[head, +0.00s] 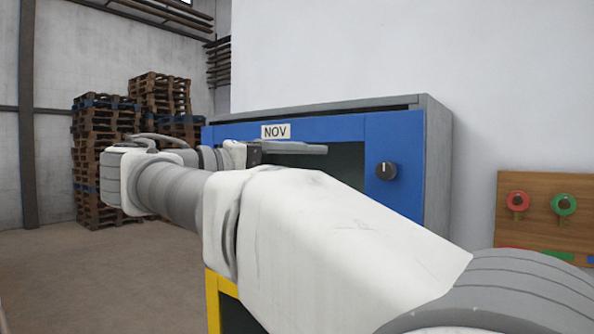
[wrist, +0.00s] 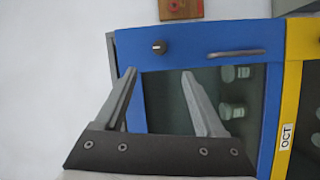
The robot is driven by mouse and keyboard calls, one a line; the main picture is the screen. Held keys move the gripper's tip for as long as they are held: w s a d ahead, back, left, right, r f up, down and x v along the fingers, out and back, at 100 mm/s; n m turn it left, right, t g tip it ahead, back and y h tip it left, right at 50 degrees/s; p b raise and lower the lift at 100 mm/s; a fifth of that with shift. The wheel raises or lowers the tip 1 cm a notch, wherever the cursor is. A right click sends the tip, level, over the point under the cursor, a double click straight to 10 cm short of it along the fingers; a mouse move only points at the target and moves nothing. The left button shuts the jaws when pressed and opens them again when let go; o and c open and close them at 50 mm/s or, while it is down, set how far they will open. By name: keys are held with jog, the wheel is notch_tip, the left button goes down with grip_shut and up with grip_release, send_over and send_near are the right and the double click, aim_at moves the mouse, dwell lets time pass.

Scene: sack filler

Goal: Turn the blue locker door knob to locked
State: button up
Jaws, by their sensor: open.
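The blue locker door (head: 392,130) has a dark window and a "NOV" label. Its round black knob (head: 386,170) is at the upper right of the door in the head view, with a small pale mark too small to read. In the wrist view the knob (wrist: 159,47) shows just beyond the fingertips, roughly centred between them. My gripper (head: 325,149) is in front of the window, to the left of the knob in the head view. In the wrist view my gripper (wrist: 159,73) is open and empty, with both fingers apart from the knob.
A wooden panel (head: 541,230) with red and green buttons is at the right. Pallets (head: 105,140) stand at the far left.

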jog(key=v, duration=0.2)
jog(key=shift+s+a, duration=0.15)
jog(key=shift+a, duration=0.1)
jog(key=s+d+f+n+g+y+p, duration=0.1)
jog(key=s+d+f+g+y, duration=0.15)
jog(key=d+f, duration=0.45)
jog(key=s+d+f+g+y, duration=0.1)
jog(key=d+f+y, duration=0.2)
jog(key=d+f, duration=0.4)
jog(key=s+d+f+m+y+p, duration=0.1)
jog(key=s+f+m+y, duration=0.4)
jog(key=s+f+y, duration=0.4)
jog(key=s+f, duration=0.5)
jog(key=f, duration=0.2)
jog(key=shift+d+f+p, duration=0.35)
jog(key=shift+d+p, duration=0.05)
